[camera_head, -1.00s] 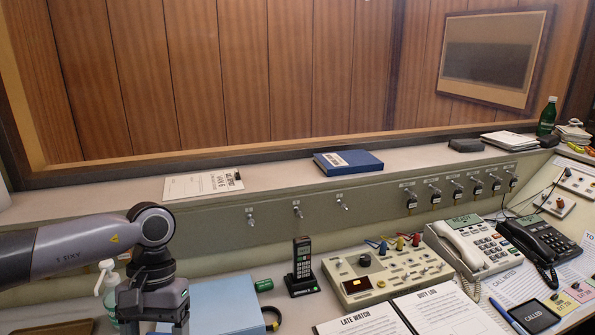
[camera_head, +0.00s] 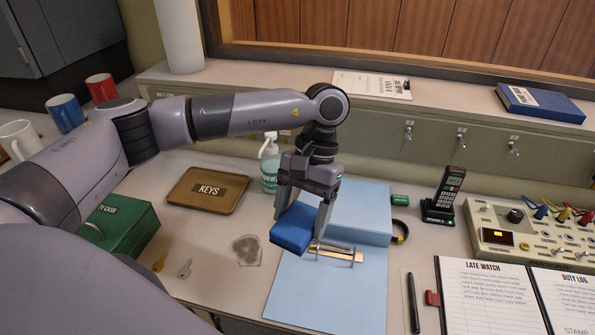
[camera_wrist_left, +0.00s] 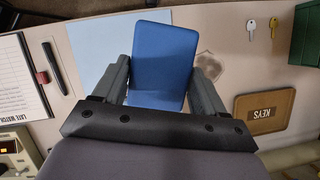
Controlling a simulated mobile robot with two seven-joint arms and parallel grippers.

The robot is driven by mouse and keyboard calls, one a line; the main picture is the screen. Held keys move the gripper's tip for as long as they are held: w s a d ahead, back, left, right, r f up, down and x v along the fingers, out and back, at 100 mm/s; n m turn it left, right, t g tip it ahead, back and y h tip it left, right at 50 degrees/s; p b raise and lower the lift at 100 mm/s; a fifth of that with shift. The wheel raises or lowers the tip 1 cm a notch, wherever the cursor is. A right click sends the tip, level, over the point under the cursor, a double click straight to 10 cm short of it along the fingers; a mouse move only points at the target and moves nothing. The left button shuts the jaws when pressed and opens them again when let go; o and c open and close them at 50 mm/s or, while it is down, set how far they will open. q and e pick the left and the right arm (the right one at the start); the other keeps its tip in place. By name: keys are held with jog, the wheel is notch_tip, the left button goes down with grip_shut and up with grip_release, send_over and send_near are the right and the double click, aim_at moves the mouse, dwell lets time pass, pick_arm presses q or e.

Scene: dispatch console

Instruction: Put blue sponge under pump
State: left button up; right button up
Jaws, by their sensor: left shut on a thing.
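The blue sponge (camera_head: 293,228) is held between the fingers of my left gripper (camera_head: 299,212), above the light-blue folder and desk. In the left wrist view the sponge (camera_wrist_left: 165,62) sits between the two fingers of the gripper (camera_wrist_left: 163,80). The pump bottle (camera_head: 269,162), clear green with a white pump head, stands on the desk just behind and left of the gripper. Its lower right side is close to the gripper in the picture. My right gripper is not in view.
A brown KEYS tray (camera_head: 207,190) lies left of the bottle. A light-blue folder (camera_head: 335,290) with a metal clip (camera_head: 336,252) lies below the gripper. A green cash box (camera_head: 122,226), loose keys (camera_head: 184,268) and a grey stain (camera_head: 246,250) are to the left. A cordless phone (camera_head: 443,195) stands right.

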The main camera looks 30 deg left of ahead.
pick_arm(q)
jog(key=n, duration=0.2)
jog(key=a+n+h, duration=0.1)
jog(key=n, duration=0.1)
jog(key=shift+w+a+h+b, duration=0.1)
jog(key=shift+w+h+b, duration=0.2)
jog(key=shift+w, duration=0.1)
jog(key=n, duration=0.2)
jog(key=a+n+t+h, duration=0.1)
jog(key=shift+w+n, duration=0.3)
jog(key=shift+w, duration=0.05)
jog(key=w+a+r+m+t+y+b, duration=0.1)
jog(key=w+a+m+y+b, duration=0.1)
jog(key=a+m, duration=0.35)
jog(key=w+a+r+m+y+b, duration=0.1)
jog(key=w+a+m+y+b, duration=0.15)
jog(key=m, duration=0.65)
jog(key=w+a+r+m+t+y+b, duration=0.1)
jog(key=a+r+m+y+b, duration=0.15)
jog(key=m, duration=0.55)
jog(key=f+b, duration=0.1)
jog(key=f, duration=0.4)
jog(key=f+b, duration=0.2)
jog(key=f, duration=0.3)
jog(key=f+b, duration=0.1)
jog(key=f, duration=0.4)
jog(key=shift+w+a, duration=0.1)
jog(key=shift+a, duration=0.2)
jog(key=shift+f+b, duration=0.45)
jog(key=shift+f, duration=2.15)
